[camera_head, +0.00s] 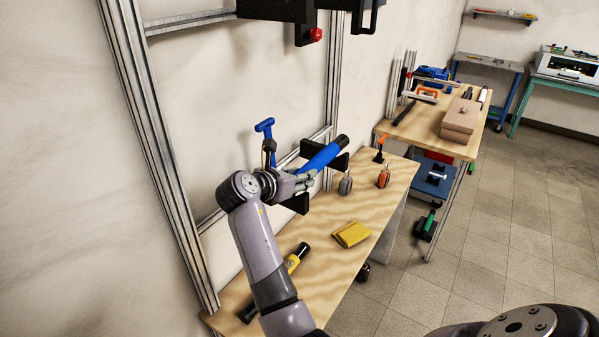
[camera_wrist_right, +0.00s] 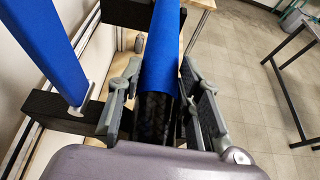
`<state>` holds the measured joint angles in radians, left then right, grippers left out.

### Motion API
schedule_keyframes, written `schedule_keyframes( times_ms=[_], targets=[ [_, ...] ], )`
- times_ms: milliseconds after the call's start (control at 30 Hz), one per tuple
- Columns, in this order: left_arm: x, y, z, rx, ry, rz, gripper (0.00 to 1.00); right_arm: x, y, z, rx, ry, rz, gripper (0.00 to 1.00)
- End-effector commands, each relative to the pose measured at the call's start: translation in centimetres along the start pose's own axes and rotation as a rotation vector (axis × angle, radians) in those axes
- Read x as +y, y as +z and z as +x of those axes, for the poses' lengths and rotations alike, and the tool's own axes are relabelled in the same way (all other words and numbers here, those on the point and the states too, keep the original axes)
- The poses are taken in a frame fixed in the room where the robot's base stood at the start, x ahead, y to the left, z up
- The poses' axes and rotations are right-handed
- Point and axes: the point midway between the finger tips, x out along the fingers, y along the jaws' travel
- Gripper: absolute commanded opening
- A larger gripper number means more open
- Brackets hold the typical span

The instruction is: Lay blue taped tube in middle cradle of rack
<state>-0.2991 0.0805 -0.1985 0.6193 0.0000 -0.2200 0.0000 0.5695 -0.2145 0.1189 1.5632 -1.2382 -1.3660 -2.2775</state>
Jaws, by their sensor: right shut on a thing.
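The blue taped tube (camera_head: 322,156) shows in the head view with a dark far end. The cradle seats are mostly hidden. My left gripper is not in view.
A blue T-shaped piece (camera_head: 265,126) stands left of the tube. A black fixture with a red knob (camera_head: 315,35) hangs above.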

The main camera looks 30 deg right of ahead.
Motion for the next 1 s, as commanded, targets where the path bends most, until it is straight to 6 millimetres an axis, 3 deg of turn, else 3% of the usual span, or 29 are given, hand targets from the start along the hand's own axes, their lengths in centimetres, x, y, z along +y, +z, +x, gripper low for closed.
schedule_keyframes(
  times_ms=[200, 233, 500, 1000],
  targets=[
    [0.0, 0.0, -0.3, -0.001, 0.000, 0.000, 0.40, 0.0, -0.3, 0.1, -0.001, 0.000, 0.000, 0.00],
    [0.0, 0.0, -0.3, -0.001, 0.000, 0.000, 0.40, 0.0, -0.4, 0.1, 0.000, 0.000, -0.001, 0.35],
    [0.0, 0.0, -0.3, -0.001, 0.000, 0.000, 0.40, 0.0, -0.4, 0.1, 0.000, 0.000, -0.001, 0.53],
    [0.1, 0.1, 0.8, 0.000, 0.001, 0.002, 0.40, 0.1, 0.4, -0.1, -0.001, 0.001, 0.003, 0.53]
  ],
)
